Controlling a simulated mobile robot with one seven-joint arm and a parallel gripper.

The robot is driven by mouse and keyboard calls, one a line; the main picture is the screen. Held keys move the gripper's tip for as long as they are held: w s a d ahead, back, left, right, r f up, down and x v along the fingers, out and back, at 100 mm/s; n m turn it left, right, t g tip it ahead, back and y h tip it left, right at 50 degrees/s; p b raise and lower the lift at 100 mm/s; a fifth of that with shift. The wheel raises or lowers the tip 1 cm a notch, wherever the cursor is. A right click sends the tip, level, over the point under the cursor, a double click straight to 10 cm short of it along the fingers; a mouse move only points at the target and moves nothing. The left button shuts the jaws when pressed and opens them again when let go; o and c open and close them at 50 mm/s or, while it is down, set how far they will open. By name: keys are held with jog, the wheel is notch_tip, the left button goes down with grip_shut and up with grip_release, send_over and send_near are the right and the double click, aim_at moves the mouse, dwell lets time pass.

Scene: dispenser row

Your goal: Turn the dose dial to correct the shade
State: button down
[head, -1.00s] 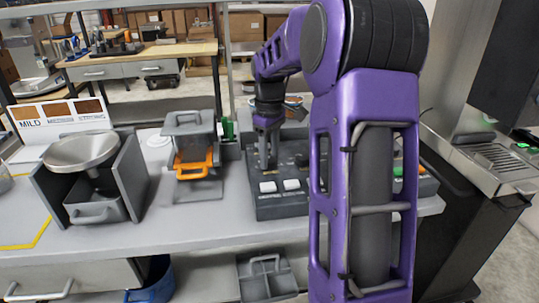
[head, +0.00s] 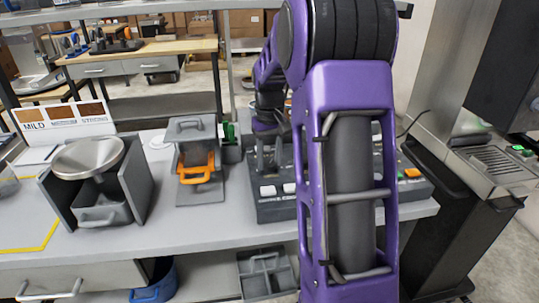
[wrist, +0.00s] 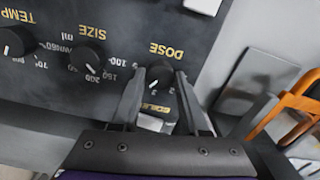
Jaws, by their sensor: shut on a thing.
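The dose dial (wrist: 158,76) is a small black knob under the gold DOSE label, which appears upside down in the wrist view. My gripper (wrist: 160,84) has one finger on each side of it and is shut on it. The dial's white pointer mark faces the lower left, toward the small scale numbers, which are partly blurred. In the head view my gripper (head: 267,160) stands over the left part of the dark control panel (head: 275,212); my arm hides much of the panel, and the dial is not clear there.
The size dial (wrist: 87,60) and temp dial (wrist: 16,41) sit in the same row. White buttons line the panel front. An orange-handled holder (head: 198,170), a metal bowl (head: 88,158) and a MILD-to-STRONG shade card (head: 62,117) stand left. A steel machine (head: 490,160) stands right.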

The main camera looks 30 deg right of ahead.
aim_at(269, 163)
jog(key=shift+m+p, duration=0.3)
jog(key=shift+m, duration=0.6)
jog(key=shift+c, duration=2.1)
grip_release()
notch_tip(269, 163, up, 18)
jog(key=p, duration=0.2)
jog(key=shift+f+p, duration=0.25)
jog(key=shift+p, duration=0.15)
